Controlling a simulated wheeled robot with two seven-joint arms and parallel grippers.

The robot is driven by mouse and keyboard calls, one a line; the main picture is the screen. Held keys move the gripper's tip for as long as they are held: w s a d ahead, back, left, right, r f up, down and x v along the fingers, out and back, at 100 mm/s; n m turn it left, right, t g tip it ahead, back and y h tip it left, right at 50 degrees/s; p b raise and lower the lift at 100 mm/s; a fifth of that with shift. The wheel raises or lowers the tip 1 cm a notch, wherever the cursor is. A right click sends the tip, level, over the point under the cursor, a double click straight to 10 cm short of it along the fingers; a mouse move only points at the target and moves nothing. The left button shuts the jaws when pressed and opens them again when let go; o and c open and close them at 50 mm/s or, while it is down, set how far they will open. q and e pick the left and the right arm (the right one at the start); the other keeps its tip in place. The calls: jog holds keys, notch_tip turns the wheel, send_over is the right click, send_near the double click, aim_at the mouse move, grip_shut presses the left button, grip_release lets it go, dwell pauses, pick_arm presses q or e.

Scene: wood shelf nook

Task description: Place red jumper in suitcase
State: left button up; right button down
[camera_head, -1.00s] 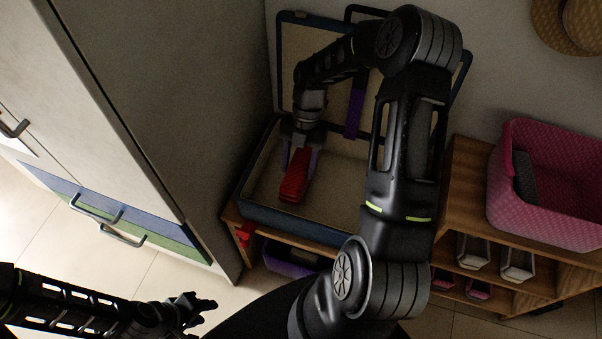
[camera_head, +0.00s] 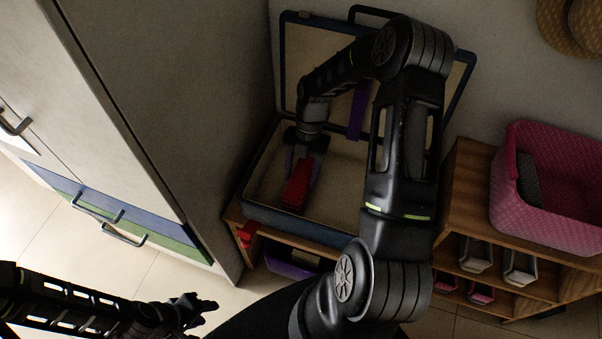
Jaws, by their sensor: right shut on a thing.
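The red jumper (camera_head: 296,186) is a folded red bundle inside the open suitcase. My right gripper (camera_head: 301,172) is shut on it, with its fingers on either side, low over the suitcase floor. I cannot tell whether the jumper touches the floor. The suitcase (camera_head: 302,222) is blue-edged with a beige lining. It lies open on the wooden shelf with its lid leaning against the wall, and my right arm hides part of it. My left gripper (camera_head: 207,306) is at the lower left over the floor, apart from everything, and looks open and empty.
A pink basket (camera_head: 560,217) stands on the wooden shelf unit (camera_head: 467,190) at the right, with shoes (camera_head: 476,253) in the cubbies below. A straw hat (camera_head: 572,25) hangs at the upper right. A tall cabinet (camera_head: 150,110) stands close on the left of the suitcase.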

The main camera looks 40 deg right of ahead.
jog(key=c, duration=0.5)
grip_release()
jog(key=shift+r+p, duration=0.3)
jog(key=shift+p, duration=0.05)
jog(key=v, duration=0.7)
jog(key=shift+r, duration=0.2)
